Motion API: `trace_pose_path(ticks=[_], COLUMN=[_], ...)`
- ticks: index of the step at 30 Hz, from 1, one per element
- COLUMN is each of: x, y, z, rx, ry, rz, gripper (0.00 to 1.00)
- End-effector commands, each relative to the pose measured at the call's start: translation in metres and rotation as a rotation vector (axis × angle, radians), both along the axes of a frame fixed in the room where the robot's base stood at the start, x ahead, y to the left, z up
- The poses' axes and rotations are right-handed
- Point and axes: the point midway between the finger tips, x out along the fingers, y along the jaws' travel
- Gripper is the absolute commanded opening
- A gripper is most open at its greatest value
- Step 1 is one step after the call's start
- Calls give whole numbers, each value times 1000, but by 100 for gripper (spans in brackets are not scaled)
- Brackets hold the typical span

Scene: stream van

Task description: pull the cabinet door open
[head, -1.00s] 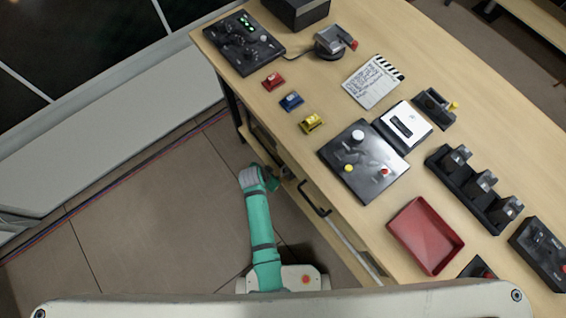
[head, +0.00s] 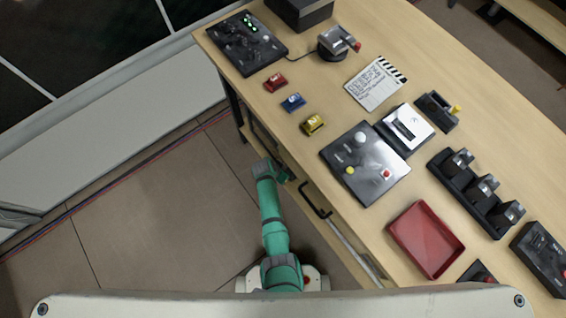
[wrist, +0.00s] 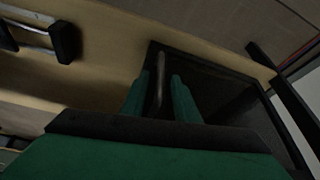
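The cabinet door is a dark panel (wrist: 222,85) under the wooden table, beside pale wood in the wrist view. It looks closed, though my gripper hides its lower part. Its bar handle (wrist: 158,82) stands upright in the picture, between my gripper's two green fingers. My gripper (wrist: 160,98) is open, with a finger on each side of the handle and a small gap seeming to show on both sides. In the head view my gripper (head: 287,174) is at the table's front side, partly hidden by the tabletop edge.
A black drawer handle (head: 315,200) sticks out to the right of my gripper; it also shows in the wrist view (wrist: 62,42). A table leg (head: 234,108) stands to the left. The tabletop (head: 440,65) overhangs above. The tiled floor (head: 160,220) in front is clear.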

Motion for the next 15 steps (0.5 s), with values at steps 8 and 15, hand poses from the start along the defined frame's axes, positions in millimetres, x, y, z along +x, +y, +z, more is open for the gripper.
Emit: trace_pose_path(ticks=[8, 15], x=[3, 3], y=[-4, -3], z=[-11, -11], rx=[0, 0], ry=[0, 0], rz=[0, 1], gripper=[28, 28])
